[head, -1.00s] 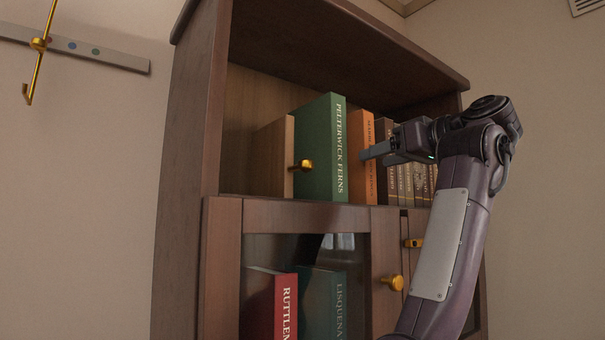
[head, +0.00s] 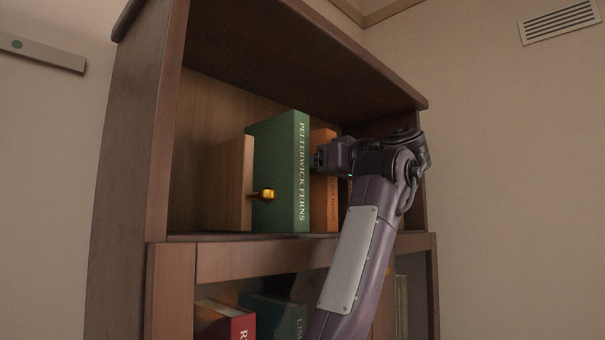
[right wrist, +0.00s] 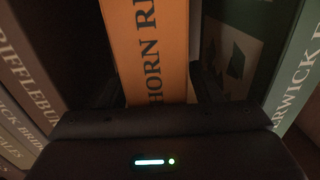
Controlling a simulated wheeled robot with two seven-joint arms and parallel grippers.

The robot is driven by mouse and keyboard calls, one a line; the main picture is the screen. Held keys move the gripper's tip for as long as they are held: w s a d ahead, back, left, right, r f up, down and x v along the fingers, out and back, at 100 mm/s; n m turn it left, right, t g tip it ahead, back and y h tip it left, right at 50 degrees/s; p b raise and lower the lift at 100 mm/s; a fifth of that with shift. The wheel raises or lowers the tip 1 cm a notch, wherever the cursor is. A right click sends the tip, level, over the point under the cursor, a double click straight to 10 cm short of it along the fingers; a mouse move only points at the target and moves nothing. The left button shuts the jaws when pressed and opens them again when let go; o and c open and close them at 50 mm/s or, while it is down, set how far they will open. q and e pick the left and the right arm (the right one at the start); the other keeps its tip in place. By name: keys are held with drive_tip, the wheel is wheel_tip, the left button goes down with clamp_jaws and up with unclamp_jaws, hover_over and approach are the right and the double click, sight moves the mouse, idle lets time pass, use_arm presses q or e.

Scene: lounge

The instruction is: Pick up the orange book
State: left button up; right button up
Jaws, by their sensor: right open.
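The orange book (head: 324,190) stands upright on the upper shelf, just right of the thick green book (head: 288,170). In the head view my right gripper (head: 317,160) is at its spine and hides part of it. In the right wrist view the orange spine (right wrist: 150,50) with dark lettering stands between the two dark fingers of my right gripper (right wrist: 158,85). The fingers are open, one on each side of the book; whether either touches it I cannot tell. My left gripper is not in view.
Brown books (right wrist: 25,95) flank the other side. The cabinet side (head: 140,150) and shelf top (head: 330,60) enclose the space. Below, a red book (head: 225,318) and a teal book (head: 275,314) show.

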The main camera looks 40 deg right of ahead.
drive_tip(key=shift+c, duration=1.1)
clamp_jaws()
drive_tip(key=shift+w+a+r, duration=0.1)
drive_tip(key=shift+w, duration=0.05)
